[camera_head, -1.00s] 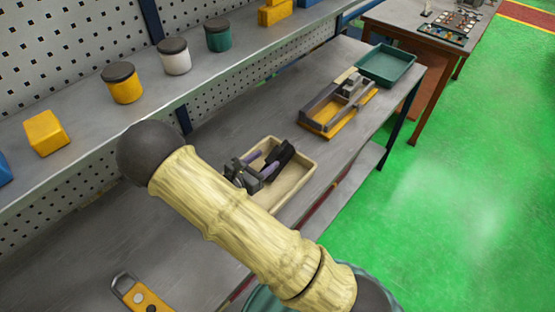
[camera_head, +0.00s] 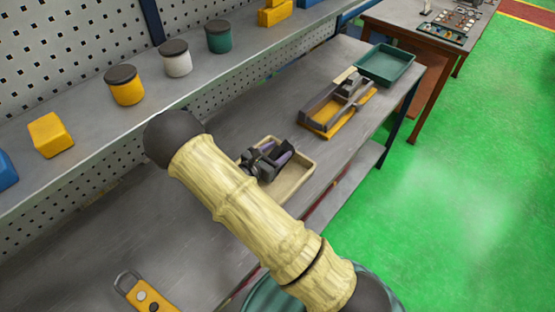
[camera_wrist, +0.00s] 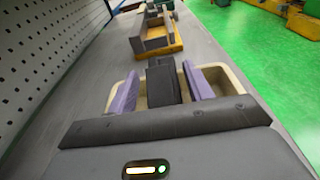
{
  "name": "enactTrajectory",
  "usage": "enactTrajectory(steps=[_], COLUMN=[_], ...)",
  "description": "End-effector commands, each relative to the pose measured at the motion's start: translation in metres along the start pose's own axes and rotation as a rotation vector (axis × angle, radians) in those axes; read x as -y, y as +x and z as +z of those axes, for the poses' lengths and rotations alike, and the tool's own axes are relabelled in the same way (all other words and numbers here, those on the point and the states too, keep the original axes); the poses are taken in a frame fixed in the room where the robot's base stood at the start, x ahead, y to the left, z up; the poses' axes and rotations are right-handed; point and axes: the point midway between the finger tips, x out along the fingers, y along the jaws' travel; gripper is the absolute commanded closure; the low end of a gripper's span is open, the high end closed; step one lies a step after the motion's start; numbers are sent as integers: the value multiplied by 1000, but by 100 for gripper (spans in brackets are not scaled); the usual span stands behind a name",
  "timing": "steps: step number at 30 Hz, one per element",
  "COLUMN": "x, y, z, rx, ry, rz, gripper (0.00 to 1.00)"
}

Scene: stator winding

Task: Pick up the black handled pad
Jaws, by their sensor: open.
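The black handled pad (camera_wrist: 163,82) stands in a beige tray (camera_wrist: 238,88) on the grey bench. In the wrist view it appears between the two purple fingers of my gripper (camera_wrist: 161,72), with a gap on its left and its right side close to the right finger. The fingers are apart and not closed on it. In the head view my gripper (camera_head: 268,158) is over the left part of the tray (camera_head: 298,184), and the pad (camera_head: 284,147) is largely hidden by it. I cannot tell whether a finger touches the pad.
A yellow fixture with grey parts (camera_head: 338,108) and a green tray (camera_head: 386,65) lie farther along the bench. A shelf with lidded jars (camera_head: 176,58) and yellow blocks runs along the left. A yellow handled piece (camera_head: 146,296) lies at the near end.

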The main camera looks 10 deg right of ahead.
Motion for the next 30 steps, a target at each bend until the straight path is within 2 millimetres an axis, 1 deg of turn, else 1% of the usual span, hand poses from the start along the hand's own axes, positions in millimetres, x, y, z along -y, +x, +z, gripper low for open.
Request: enactTrajectory(steps=[10, 11, 12, 14, 15, 17, 18, 26, 30], x=[0, 0, 0, 0, 0, 0, 0, 0, 0], y=[0, 0, 0, 0, 0, 0, 0, 0, -1], z=[0, 0, 0, 0, 0, 0, 0, 1, 6], rx=[0, 0, 0, 0, 0, 0, 0, 2, 2], ry=[0, 0, 0, 0, 0, 0, 0, 1, 3], rz=[0, 0, 0, 0, 0, 0, 0, -1, 0], gripper=[49, 53, 61, 73, 80, 92, 100, 100, 100])
